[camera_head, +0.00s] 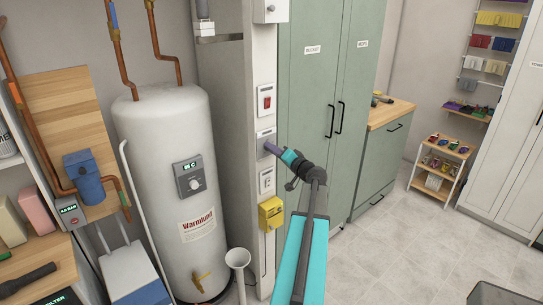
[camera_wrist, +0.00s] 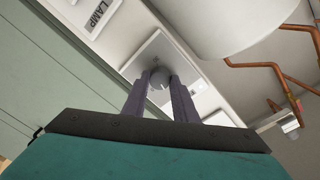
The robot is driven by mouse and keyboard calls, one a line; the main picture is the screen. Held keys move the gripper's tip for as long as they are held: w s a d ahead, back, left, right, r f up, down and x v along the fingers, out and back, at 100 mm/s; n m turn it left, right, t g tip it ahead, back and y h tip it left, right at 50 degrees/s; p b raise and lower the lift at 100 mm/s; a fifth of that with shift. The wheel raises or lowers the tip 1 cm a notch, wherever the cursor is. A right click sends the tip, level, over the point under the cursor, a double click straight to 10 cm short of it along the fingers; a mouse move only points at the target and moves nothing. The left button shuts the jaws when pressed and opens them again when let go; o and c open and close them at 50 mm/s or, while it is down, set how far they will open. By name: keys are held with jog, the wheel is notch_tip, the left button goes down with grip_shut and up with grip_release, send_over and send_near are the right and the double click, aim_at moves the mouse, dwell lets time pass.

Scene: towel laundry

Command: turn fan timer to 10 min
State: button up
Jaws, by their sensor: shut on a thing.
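The fan timer's pale plate (camera_head: 264,134) is on the narrow wall column beside the boiler, partly covered by my gripper (camera_head: 269,148). In the wrist view the plate (camera_wrist: 153,47) carries a small round grey knob (camera_wrist: 158,80). My gripper's two purple fingers (camera_wrist: 159,92) stand one on each side of the knob and are shut on it. The knob's pointer and the minute marks are too small to read, so its setting cannot be told.
A plate marked LAMP (camera_wrist: 95,17) is close by. A red switch (camera_head: 265,101) sits above the timer; another plate (camera_head: 266,182) and a yellow box (camera_head: 271,214) are below. The white boiler (camera_head: 165,150) stands left, green cabinets (camera_head: 310,105) right. Open floor (camera_head: 390,255) lies right.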

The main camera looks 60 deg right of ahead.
jog(key=m+b, duration=0.1)
jog(key=m, duration=0.4)
jog(key=m+b, duration=0.2)
jog(key=m, duration=0.3)
jog(key=shift+d+r+m+y, duration=0.15)
jog(key=shift+r+m+y, duration=0.05)
jog(key=shift+m+y, duration=0.1)
dwell(0.4)
jog(key=o, duration=1)
jog(key=shift+w+f, duration=0.1)
jog(key=shift+o, duration=0.2)
jog(key=shift+f, duration=0.1)
jog(key=b+v, duration=0.4)
jog(key=v, duration=1)
jog(key=shift+r, duration=0.25)
